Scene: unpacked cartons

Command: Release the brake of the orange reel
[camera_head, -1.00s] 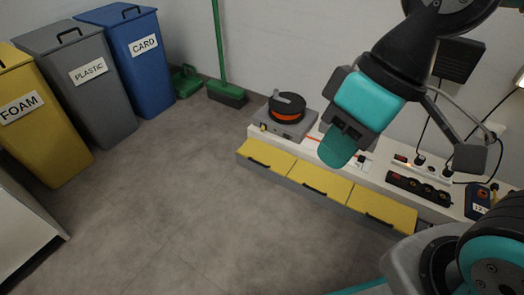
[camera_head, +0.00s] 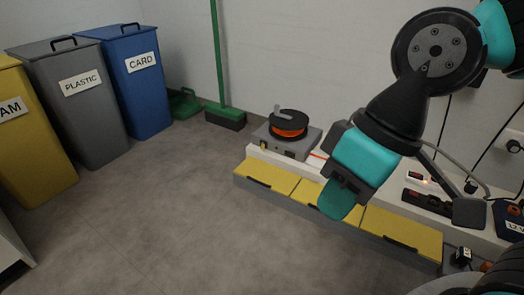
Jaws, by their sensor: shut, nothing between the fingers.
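The orange reel (camera_head: 288,131) has dark round flanges with an orange band between them and a grey crank-like piece on top. It sits on a grey base box (camera_head: 286,143) at the left end of the white bench. A small yellowish part (camera_head: 263,146) shows on the box's front left; whether it is the brake cannot be told. My gripper (camera_head: 337,200) is shut and empty, pointing down in front of the bench, to the right of the reel and apart from it.
Yellow drawers (camera_head: 268,177) run along the bench front. Power strips (camera_head: 428,202) and cables are on the right, partly behind my arm. A green broom (camera_head: 225,113) and bins for card (camera_head: 137,85), plastic (camera_head: 75,105) and foam (camera_head: 30,140) stand left. The floor (camera_head: 150,225) is clear.

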